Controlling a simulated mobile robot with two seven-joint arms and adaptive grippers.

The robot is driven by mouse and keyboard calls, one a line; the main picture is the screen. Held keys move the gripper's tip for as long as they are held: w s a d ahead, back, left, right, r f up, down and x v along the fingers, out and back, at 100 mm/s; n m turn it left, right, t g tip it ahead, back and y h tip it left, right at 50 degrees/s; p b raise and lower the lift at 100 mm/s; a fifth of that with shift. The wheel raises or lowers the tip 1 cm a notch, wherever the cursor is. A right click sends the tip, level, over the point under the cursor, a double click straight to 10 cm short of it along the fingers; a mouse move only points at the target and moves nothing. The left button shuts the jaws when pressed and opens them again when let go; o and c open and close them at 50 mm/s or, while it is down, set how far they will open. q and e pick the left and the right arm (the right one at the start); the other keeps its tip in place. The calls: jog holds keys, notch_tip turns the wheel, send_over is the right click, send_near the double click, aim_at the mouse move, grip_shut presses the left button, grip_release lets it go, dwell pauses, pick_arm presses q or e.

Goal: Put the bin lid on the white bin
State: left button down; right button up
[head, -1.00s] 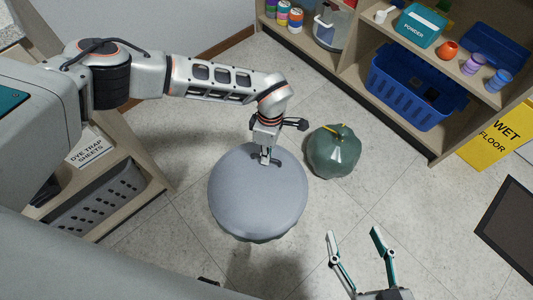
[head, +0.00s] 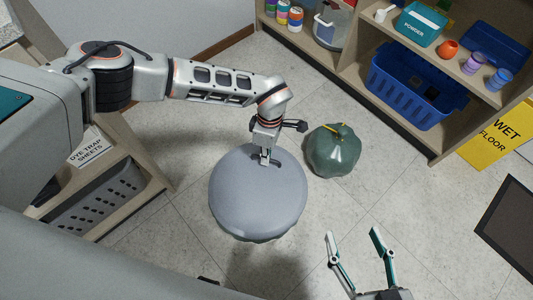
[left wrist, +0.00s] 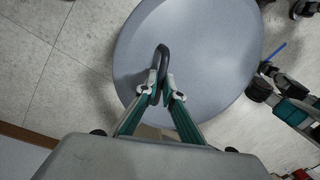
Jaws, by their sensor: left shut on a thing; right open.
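The bin lid (head: 257,200) is a round blue-grey disc in the middle of the head view. My left gripper (head: 266,160) is shut on the dark loop handle (left wrist: 164,62) of the lid, near the lid's far edge in the head view. The lid also fills the middle of the left wrist view (left wrist: 210,50). The white bin is hidden under the lid; only a thin uneven edge shows below the lid's near rim. I cannot tell whether the lid touches the bin. My right gripper (head: 353,236) is open and empty at the bottom of the head view.
A tied green bag (head: 333,155) stands on the floor just right of the lid. A shelf with a blue basket (head: 410,95) is at the upper right, with a yellow wet-floor sign (head: 495,135) beside it. A perforated grey bin (head: 95,205) is at the left.

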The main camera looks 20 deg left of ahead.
pick_arm(q)
jog(key=shift+f, duration=0.2)
jog(key=c, duration=2.1)
grip_release()
jog(key=shift+w+r, duration=0.1)
jog(key=shift+r, duration=0.25)
notch_tip(320, 180, up, 11)
jog(key=w, duration=0.1)
jog(key=shift+w, duration=0.35)
jog(key=shift+r, duration=0.15)
